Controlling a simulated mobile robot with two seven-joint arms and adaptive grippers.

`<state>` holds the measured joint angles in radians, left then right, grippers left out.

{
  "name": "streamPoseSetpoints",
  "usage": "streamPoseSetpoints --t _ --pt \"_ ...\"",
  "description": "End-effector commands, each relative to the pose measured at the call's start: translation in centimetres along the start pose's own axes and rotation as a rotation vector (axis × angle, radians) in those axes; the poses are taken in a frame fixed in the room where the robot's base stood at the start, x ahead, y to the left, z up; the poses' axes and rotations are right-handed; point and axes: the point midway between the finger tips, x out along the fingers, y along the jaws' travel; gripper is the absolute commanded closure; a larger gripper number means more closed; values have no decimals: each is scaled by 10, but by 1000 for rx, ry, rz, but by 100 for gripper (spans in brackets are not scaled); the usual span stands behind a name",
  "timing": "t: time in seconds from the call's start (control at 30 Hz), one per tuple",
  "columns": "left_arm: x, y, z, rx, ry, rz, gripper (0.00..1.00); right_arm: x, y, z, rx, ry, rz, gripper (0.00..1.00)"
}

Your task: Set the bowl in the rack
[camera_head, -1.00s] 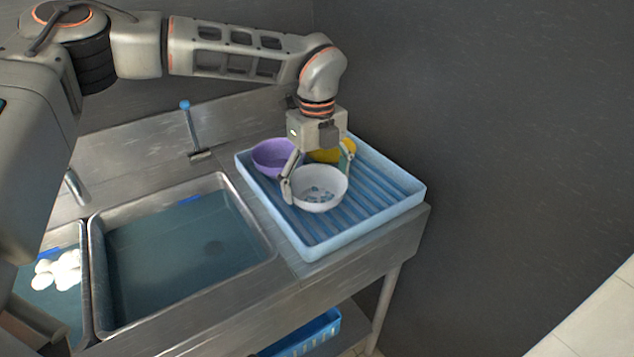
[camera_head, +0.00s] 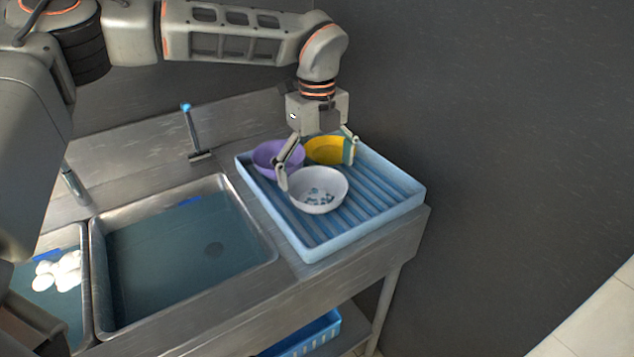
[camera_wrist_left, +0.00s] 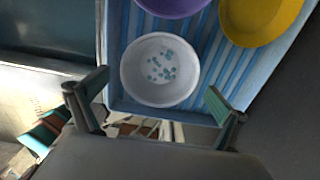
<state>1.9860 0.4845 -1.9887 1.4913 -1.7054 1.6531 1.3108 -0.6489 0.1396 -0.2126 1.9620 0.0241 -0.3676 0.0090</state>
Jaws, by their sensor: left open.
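A white bowl with blue-green specks inside (camera_head: 318,190) stands upright in the blue ribbed rack (camera_head: 395,205). It also shows in the left wrist view (camera_wrist_left: 160,70). A purple bowl (camera_head: 270,158) and a yellow bowl (camera_head: 325,150) stand behind it in the same rack. My left gripper (camera_head: 318,162) is open above and behind the white bowl, with its fingers spread wide. In the left wrist view the open fingers (camera_wrist_left: 158,105) stand either side of the bowl's near side, apart from it. My right gripper is not in view.
A sink basin with dark water (camera_head: 180,255) lies left of the rack. Another basin at far left holds several white round things (camera_head: 60,270). A tap (camera_head: 192,132) stands behind. A blue crate (camera_head: 305,335) sits on the lower shelf.

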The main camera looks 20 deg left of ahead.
Motion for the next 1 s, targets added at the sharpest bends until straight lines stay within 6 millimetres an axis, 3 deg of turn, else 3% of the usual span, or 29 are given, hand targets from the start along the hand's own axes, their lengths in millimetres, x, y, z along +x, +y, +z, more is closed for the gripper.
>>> streamPoseSetpoints --t 0.2,0.4,1.0 --pt "-48 -1 0 -1 -3 -4 0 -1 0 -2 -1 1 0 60" --pt "-75 0 0 -1 -2 -2 0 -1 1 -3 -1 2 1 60" --pt "-84 0 0 0 0 0 0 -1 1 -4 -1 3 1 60"
